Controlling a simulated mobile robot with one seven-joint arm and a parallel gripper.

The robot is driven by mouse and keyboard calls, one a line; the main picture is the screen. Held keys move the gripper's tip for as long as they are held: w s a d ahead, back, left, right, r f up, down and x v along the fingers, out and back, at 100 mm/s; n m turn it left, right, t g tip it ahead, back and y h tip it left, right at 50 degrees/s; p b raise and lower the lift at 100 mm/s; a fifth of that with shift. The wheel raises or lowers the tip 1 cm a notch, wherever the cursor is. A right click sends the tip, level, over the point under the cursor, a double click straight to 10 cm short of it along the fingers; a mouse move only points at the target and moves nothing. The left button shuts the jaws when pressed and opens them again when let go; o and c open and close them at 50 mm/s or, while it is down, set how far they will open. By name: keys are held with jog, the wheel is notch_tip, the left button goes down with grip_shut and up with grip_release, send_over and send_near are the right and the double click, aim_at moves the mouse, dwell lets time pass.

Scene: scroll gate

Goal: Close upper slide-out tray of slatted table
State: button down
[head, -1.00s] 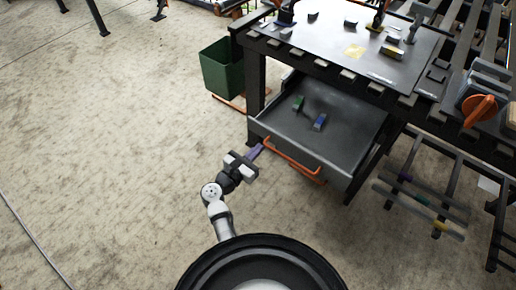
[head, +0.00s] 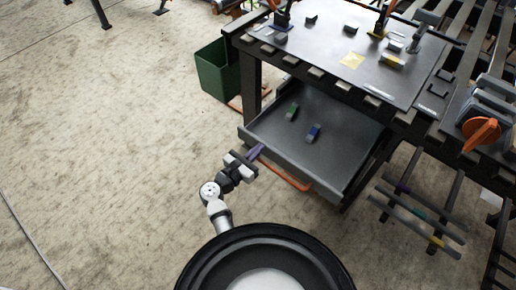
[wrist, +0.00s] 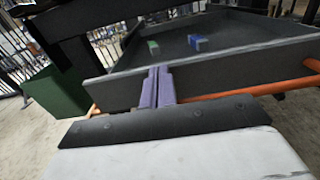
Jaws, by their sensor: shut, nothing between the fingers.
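The slatted table (head: 330,72) stands at the upper right of the head view. Its upper slide-out tray (head: 330,150) is pulled out toward me, with a green block (head: 291,112) and a blue block (head: 314,132) in it. An orange bar handle (head: 290,178) runs along the tray's front; it also shows in the wrist view (wrist: 262,88). My gripper (head: 258,150) is at the left part of the tray front, beside the handle's left end. In the wrist view its purple fingers (wrist: 157,85) are together and overlap the front panel (wrist: 120,92); I cannot tell whether they touch it.
A green bin (head: 217,72) stands on the floor left of the table. A lower rack (head: 418,212) with slats sticks out at the right. A large orange knob (head: 481,133) sits at the table's right side. The floor at left is clear.

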dwell(0.4)
jog(key=b+x, duration=0.7)
jog(key=x, duration=1.7)
jog(key=shift+f, duration=0.1)
jog(key=shift+w+d+r, duration=0.15)
jog(key=shift+w+r, duration=0.05)
jog(key=shift+r, duration=0.2)
jog(key=shift+d, duration=0.1)
jog(key=shift+s, duration=0.1)
